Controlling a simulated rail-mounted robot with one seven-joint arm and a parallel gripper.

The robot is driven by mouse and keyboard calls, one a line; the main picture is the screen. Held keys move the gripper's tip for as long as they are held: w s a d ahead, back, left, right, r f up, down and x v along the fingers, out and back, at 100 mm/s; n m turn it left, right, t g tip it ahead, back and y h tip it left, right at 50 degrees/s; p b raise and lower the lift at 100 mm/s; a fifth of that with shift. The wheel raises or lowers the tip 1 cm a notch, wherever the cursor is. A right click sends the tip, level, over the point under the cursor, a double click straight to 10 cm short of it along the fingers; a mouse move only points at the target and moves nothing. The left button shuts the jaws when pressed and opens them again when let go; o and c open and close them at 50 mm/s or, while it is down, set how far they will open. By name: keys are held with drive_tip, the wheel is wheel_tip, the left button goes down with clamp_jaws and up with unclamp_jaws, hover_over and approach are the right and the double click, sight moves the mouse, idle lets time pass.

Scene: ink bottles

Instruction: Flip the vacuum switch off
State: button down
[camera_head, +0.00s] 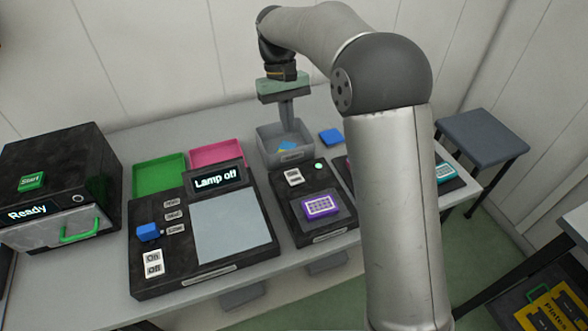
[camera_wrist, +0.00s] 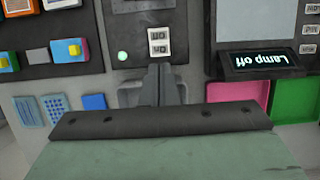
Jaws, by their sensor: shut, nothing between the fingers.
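The vacuum switch is most likely the small white two-part switch (camera_head: 294,177) on the black unit (camera_head: 327,235) that holds a purple plate (camera_head: 321,206). A round pale-green light (camera_head: 318,166) shows beside it. In the wrist view the switch (camera_wrist: 159,43) appears upside down, with the green light (camera_wrist: 123,56) to its left; its lettering is too small to read surely. My gripper (camera_head: 288,122) is shut and empty, pointing down above the grey bin (camera_head: 270,153) behind the unit. In the wrist view its fingertips (camera_wrist: 159,70) show just below the switch, apart from it as far as I can tell.
A lamp unit (camera_head: 258,254) reading "Lamp off", with its own On/Off switch (camera_head: 153,263), stands left. Green (camera_head: 158,171) and pink (camera_head: 217,153) trays lie behind it. A black box (camera_head: 62,153) reading "Ready" is far left. A blue block (camera_head: 330,136) lies right of the bin.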

sight(295, 180)
drive_tip(key=x, duration=1.3)
drive_tip(key=shift+f, duration=0.35)
drive_tip(key=shift+s, duration=0.1)
